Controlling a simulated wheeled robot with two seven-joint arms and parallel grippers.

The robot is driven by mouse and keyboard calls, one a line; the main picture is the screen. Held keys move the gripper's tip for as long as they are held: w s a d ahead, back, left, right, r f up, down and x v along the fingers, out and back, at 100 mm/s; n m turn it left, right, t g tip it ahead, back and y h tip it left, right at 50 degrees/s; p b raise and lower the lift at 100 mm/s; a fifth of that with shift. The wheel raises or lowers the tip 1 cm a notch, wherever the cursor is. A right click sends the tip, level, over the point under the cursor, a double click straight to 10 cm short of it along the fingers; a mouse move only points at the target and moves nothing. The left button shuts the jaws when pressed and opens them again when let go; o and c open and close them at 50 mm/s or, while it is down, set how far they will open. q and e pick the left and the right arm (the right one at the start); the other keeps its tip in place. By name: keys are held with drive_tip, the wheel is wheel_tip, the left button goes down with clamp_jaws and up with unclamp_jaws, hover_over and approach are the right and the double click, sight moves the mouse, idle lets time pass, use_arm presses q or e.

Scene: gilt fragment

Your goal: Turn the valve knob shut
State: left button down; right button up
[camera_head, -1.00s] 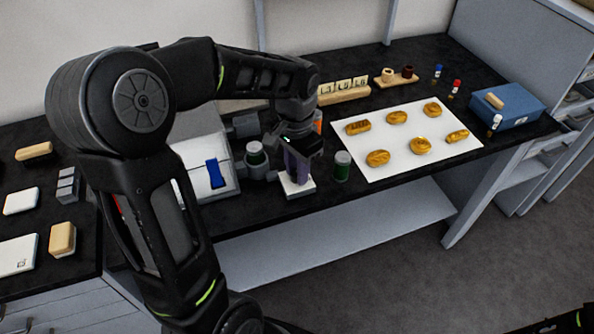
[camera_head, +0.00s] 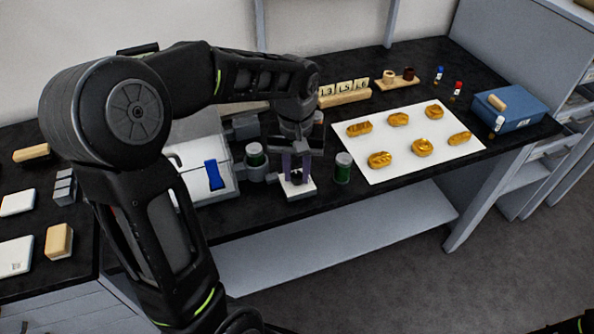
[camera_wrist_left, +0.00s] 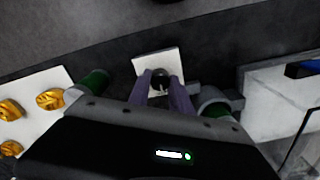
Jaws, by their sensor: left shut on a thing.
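The valve knob (camera_wrist_left: 160,79) is a small dark round knob on a white square base (camera_head: 298,193) near the front edge of the black bench. In the left wrist view the white base (camera_wrist_left: 172,62) shows behind the knob. My left gripper (camera_head: 297,178) points down over the base, its purple fingers on either side of the knob. In the left wrist view the fingers (camera_wrist_left: 160,90) are shut on the knob, which they partly hide. My right gripper is not clearly seen; only a dark bit of arm shows at the bottom right corner.
A green jar with a pale lid (camera_head: 342,167) stands close to the right of the base. A white sheet (camera_head: 375,145) bears several golden pieces.

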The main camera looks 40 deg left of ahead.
sight(296, 173)
idle(0.4)
use_arm(q)
drive_tip(key=c, duration=1.2)
unclamp_jaws()
drive_tip(key=shift+o, duration=0.2)
wheel_tip(296, 173, up, 8)
drive_tip(key=shift+f, duration=0.1)
